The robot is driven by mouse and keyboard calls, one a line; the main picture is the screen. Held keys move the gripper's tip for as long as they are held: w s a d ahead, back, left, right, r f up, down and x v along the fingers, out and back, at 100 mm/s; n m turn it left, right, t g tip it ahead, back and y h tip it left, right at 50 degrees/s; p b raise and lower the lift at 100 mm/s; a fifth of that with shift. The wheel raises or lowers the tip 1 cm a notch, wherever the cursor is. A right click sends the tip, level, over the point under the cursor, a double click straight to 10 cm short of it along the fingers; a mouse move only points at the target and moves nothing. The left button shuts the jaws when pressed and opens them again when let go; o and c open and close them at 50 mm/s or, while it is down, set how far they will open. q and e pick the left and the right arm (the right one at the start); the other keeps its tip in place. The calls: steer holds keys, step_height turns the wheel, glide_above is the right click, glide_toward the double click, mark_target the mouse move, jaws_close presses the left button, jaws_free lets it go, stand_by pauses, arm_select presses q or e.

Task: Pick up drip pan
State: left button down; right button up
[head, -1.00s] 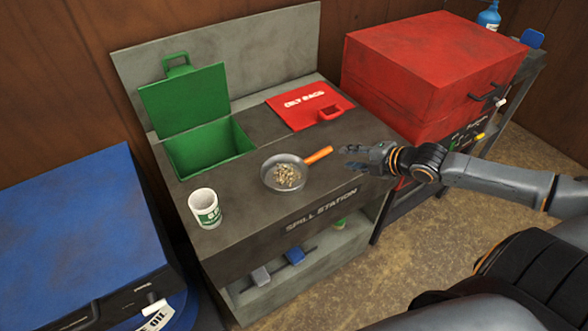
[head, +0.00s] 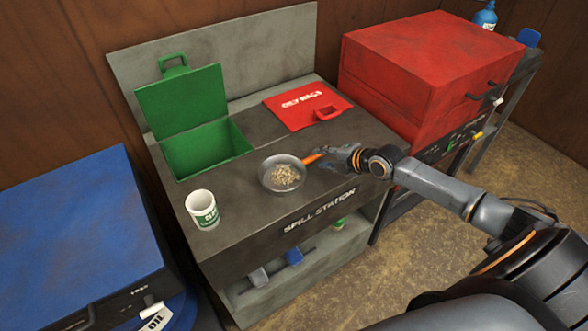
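The drip pan (head: 283,173) is a round grey pan with an orange handle (head: 311,159). It sits flat on the dark spill station top and holds a heap of tan granules. My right gripper (head: 328,155) is at the handle and covers most of its outer end. The fingers overlap the handle, and I cannot tell whether they are closed on it. My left gripper is out of the view.
A white and green cup (head: 203,209) stands left of the pan. Behind are an open green bin (head: 206,150) and a red oily rags lid (head: 306,105). A red cabinet (head: 430,75) stands right, a blue box (head: 75,235) left.

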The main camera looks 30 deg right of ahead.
mark_target(315, 157)
steer(key=shift+x, duration=1.8)
steer(key=shift+s+a, duration=0.1)
jaws_close()
steer(key=shift+r, duration=0.1)
